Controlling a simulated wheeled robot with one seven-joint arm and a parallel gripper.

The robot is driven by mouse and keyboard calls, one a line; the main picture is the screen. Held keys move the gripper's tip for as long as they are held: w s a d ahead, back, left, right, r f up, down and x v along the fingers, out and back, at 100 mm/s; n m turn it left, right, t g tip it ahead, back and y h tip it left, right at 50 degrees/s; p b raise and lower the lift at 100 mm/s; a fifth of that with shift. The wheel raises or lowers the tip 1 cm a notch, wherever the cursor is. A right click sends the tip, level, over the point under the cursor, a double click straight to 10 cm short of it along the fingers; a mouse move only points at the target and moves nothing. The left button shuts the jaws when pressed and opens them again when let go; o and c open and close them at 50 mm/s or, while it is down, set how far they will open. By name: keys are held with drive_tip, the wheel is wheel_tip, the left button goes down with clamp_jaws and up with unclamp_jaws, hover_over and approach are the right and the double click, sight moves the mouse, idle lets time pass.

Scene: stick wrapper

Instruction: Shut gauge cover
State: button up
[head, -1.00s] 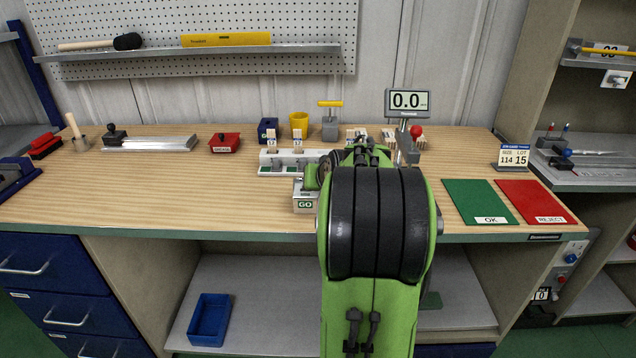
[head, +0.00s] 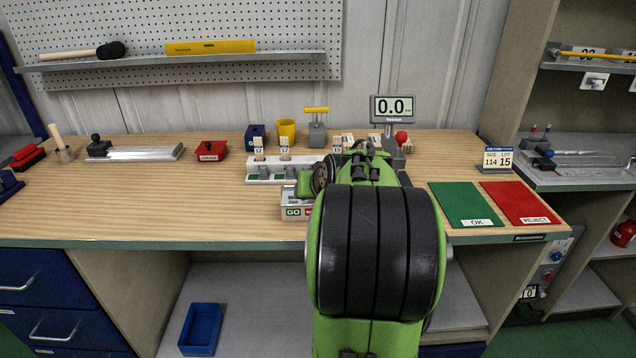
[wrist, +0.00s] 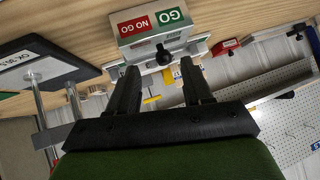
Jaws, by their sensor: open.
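The gauge block (head: 297,212) with its GO label stands near the front of the bench, left of my arm and partly hidden by it. In the wrist view the gauge block (wrist: 152,24) appears upside down, with red NO GO and green GO labels. A black knob (wrist: 163,56) sticks out from it. My gripper (wrist: 160,68) is open, with its two black fingers apart and the knob between or just beyond their tips. I see no clear contact. I cannot tell which part is the cover or its angle. My arm hides the gripper in the head view.
A display reading 0.0 (head: 393,109) stands behind my arm, with a red knob (head: 401,137) below it. A grey rack (head: 283,173) holds labelled pieces behind the gauge. Green OK (head: 464,202) and red REJECT (head: 521,200) mats lie at right. The bench's left front is clear.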

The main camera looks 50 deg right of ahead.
drive_tip(key=p+v, duration=0.2)
drive_tip(key=v, duration=0.9)
drive_tip(key=shift+a+r, duration=0.3)
drive_tip(key=shift+a, duration=0.1)
drive_tip(key=shift+w, duration=0.1)
drive_tip(key=w+a+r+n+y+p, duration=0.1)
drive_tip(key=a+r+n+p, duration=0.1)
drive_tip(key=a, duration=0.4)
drive_tip(key=a+r+n+y+p, duration=0.1)
drive_tip(key=a+y+p, duration=0.15)
drive_tip(key=a, duration=0.45)
drive_tip(key=s+a+n+g+y+p, duration=0.1)
drive_tip(key=s+a+n+g+p, duration=0.2)
drive_tip(key=s+a, duration=0.7)
drive_tip(key=a+n+p, duration=0.2)
drive_tip(key=a+p, duration=0.1)
drive_tip(key=a, duration=0.1)
drive_tip(key=shift+s+n, duration=0.4)
drive_tip(key=shift+a, duration=0.1)
